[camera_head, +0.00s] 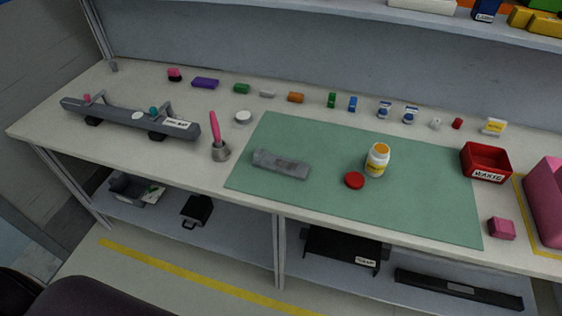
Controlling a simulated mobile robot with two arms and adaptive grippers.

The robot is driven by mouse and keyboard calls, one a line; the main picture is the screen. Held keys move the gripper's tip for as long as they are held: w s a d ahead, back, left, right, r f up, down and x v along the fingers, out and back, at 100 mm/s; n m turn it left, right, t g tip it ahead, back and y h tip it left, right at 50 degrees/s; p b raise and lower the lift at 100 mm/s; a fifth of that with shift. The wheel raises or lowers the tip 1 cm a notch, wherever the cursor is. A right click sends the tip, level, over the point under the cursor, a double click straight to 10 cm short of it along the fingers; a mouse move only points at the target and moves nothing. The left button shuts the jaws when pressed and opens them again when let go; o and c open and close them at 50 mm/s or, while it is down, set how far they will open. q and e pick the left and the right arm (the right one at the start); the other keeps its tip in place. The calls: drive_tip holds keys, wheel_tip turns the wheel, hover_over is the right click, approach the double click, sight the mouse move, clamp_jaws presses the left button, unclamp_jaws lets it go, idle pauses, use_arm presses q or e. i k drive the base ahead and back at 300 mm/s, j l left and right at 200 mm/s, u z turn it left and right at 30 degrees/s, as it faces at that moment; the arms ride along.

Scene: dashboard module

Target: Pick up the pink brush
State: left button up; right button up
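The pink brush (214,128) stands in a small grey holder (221,151) on the table, left of the green mat. Its pink handle points up and leans slightly to the left; its lower end is hidden in the holder. Neither of my grippers shows in the head view.
The table holds a green mat (330,138) with a grey part (281,164), an orange-and-white bottle (377,160) and a red lid (355,180). A long grey rail (125,115) lies at the left. A red bin (486,160) stands right. Small coloured blocks line the back.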

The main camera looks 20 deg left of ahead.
sight(215, 131)
drive_tip(key=j+z, duration=0.15)
drive_tip(key=j, duration=0.25)
drive_tip(key=k+j+z, duration=0.1)
drive_tip(key=j, duration=0.3)
drive_tip(key=j+z, duration=0.15)
drive_tip(key=j, duration=0.25)
drive_tip(key=k+j+z, duration=0.15)
drive_tip(key=j, duration=0.25)
